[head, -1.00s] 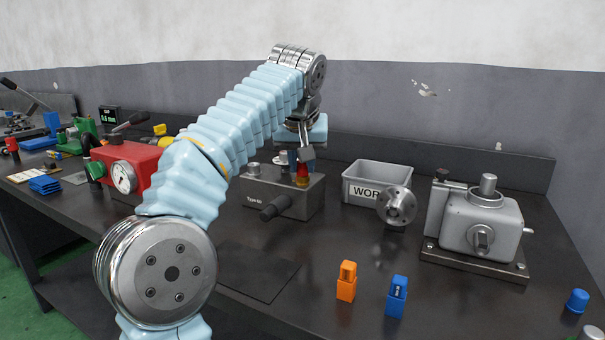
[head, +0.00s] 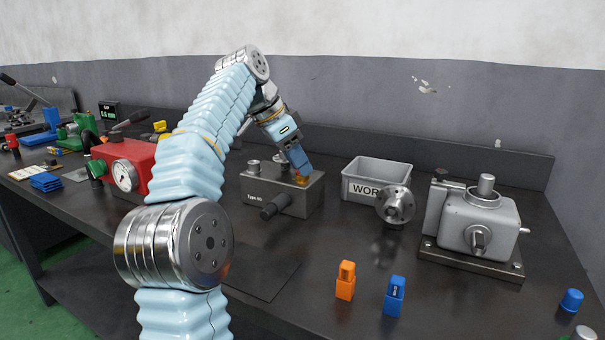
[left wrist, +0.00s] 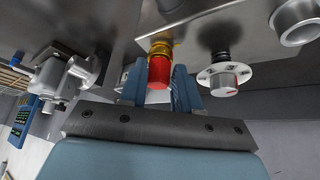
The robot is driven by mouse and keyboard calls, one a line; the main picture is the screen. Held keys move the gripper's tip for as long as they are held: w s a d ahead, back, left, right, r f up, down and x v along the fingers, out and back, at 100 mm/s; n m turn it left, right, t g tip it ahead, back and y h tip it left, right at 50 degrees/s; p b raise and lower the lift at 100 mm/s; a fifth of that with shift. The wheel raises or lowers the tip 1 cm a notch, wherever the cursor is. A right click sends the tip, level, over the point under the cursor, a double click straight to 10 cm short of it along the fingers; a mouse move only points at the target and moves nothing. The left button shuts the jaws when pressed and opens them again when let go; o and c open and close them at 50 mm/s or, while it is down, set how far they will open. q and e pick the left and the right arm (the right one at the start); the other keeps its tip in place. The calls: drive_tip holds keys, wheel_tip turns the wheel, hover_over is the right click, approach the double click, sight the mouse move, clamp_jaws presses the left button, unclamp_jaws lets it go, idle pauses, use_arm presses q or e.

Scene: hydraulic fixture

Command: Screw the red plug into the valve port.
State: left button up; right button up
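The red plug (left wrist: 158,72) shows between the blue fingers of my left gripper (left wrist: 160,82) in the left wrist view, with no clear gap on either side. Its brass end points at a metal surface; how deep it sits in the valve port is hidden. In the head view my left gripper (head: 301,167) reaches down at a tilt onto the right top of the grey valve block (head: 290,203). Only the brass part (head: 302,180) shows below the fingers there; the red part is hidden. My right gripper is not in view.
A grey bin (head: 376,176) stands right of the block, with a round metal flange (head: 396,205) in front. A grey machine (head: 482,222) is further right. Orange (head: 345,281) and blue (head: 394,296) pieces stand at the front. A red gauge unit (head: 129,160) is left of my arm.

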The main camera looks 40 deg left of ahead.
use_arm(q)
drive_tip(key=o, duration=0.4)
drive_tip(key=shift+s+r, duration=0.1)
drive_tip(key=shift+r, duration=0.05)
drive_tip(key=shift+c, duration=0.2)
drive_tip(key=shift+s+a+r, duration=0.1)
drive_tip(key=shift+s+r, duration=0.1)
drive_tip(key=shift+r, duration=0.35)
drive_tip(key=s+a+r, duration=0.1)
drive_tip(key=s+a, duration=0.1)
drive_tip(key=s, duration=0.4)
drive_tip(key=s+a+r, duration=0.2)
drive_tip(key=s+a, duration=0.1)
drive_tip(key=s, duration=0.3)
drive_tip(key=shift+s+a, duration=0.25)
drive_tip(key=shift+s, duration=0.15)
drive_tip(key=shift+r, duration=0.1)
